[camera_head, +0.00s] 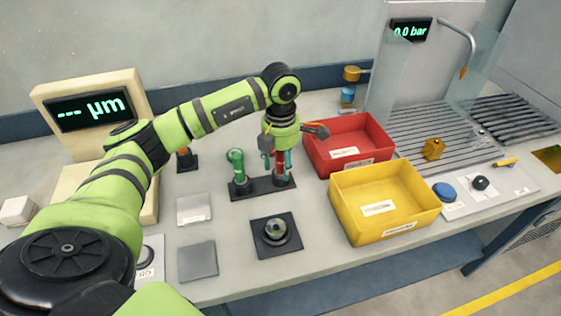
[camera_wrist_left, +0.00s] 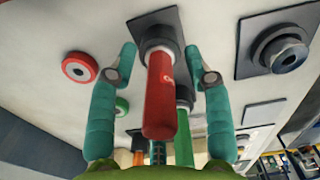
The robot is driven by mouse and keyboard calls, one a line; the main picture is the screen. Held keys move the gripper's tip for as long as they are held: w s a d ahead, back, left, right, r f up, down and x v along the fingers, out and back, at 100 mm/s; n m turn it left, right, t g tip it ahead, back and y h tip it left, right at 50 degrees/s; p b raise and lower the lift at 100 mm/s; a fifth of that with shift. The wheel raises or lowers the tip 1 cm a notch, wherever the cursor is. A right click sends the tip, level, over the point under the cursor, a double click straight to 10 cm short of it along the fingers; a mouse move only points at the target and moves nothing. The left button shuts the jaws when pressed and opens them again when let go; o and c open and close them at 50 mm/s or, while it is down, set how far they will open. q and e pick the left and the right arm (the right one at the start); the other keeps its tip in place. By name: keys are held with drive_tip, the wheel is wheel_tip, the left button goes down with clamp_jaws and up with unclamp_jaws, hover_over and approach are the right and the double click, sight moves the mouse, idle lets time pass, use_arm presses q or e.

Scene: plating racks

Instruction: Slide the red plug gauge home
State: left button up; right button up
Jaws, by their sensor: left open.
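The red plug gauge (camera_wrist_left: 160,100) stands upright, its lower end in a black socket on a dark base plate (camera_head: 258,188). It shows partly in the head view (camera_head: 280,160), below my left wrist. My left gripper (camera_head: 276,165) points down over it, its teal fingers open on either side of the red handle. In the wrist view my left gripper (camera_wrist_left: 161,55) shows gaps between both fingers and the handle. A green plug gauge (camera_head: 237,165) stands beside the red one. A dark square fixture with a round metal workpiece (camera_head: 275,232) lies nearer the front. My right gripper is not in view.
A red bin (camera_head: 342,150) stands close right of the gauges, with a yellow bin (camera_head: 385,200) in front of it. A µm display (camera_head: 92,108) stands at left. Two grey plates (camera_head: 197,260) lie front left. A red ring (camera_wrist_left: 80,67) lies beside the gauges.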

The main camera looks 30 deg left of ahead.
use_arm(q)
wheel_tip(320, 180, up, 12)
drive_tip(key=shift+f, duration=0.1)
idle(0.8)
